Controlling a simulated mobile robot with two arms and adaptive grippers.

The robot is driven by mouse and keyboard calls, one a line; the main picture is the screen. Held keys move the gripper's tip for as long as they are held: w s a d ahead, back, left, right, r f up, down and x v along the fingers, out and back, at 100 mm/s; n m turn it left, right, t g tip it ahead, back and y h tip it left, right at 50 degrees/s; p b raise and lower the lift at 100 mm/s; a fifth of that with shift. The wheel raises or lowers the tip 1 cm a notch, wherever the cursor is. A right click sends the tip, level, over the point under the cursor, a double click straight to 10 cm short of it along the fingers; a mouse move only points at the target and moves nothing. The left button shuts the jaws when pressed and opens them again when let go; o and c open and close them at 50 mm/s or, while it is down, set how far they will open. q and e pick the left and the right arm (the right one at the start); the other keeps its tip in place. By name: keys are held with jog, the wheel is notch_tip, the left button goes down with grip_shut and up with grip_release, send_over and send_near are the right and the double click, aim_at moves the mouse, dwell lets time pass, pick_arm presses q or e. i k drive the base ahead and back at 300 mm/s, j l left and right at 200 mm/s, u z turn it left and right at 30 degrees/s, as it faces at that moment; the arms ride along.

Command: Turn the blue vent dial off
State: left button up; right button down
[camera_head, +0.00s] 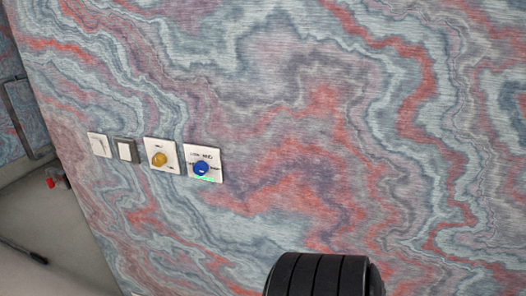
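The blue vent dial (202,168) sits on a white square plate (215,156) on the patterned wall, left of the picture's middle. The plate has small dark print above the dial and a green strip along its lower edge. The print is too small to read, and the dial's exact setting cannot be told. Neither gripper is in view.
Left of the blue dial is a yellow dial (159,160) on a white plate. Further left are a dark-framed switch (125,150) and a white switch (98,145). A black ribbed cylindrical part (322,274) shows at the bottom. The wall right of the dials is bare.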

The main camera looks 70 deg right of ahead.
aim_at(201, 168)
jog(key=z, duration=1.8)
